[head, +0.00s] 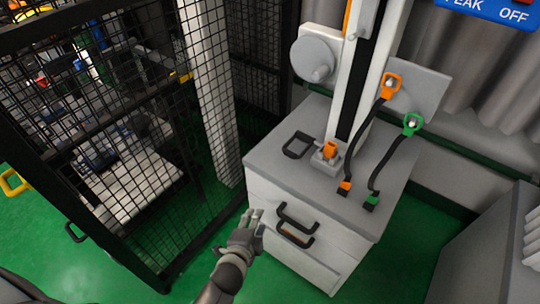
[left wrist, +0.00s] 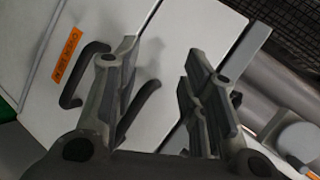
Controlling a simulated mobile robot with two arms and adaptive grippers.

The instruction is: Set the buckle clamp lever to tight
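A small orange piece (head: 329,150) sits in a grey bracket at the foot of the white tower, on the cabinet's grey top. It may be the buckle clamp lever, but its setting is too small to tell. My left gripper (head: 254,215) is in front of the cabinet's left side, beside the drawer handles and below the top, well apart from the orange piece. In the left wrist view its two fingers (left wrist: 160,68) are spread with nothing between them. The orange piece cannot be made out in that view. My right gripper is not in view.
The white cabinet (head: 300,261) has two black drawer handles (head: 296,218). Orange (head: 391,84) and green (head: 412,123) connectors have black straps.

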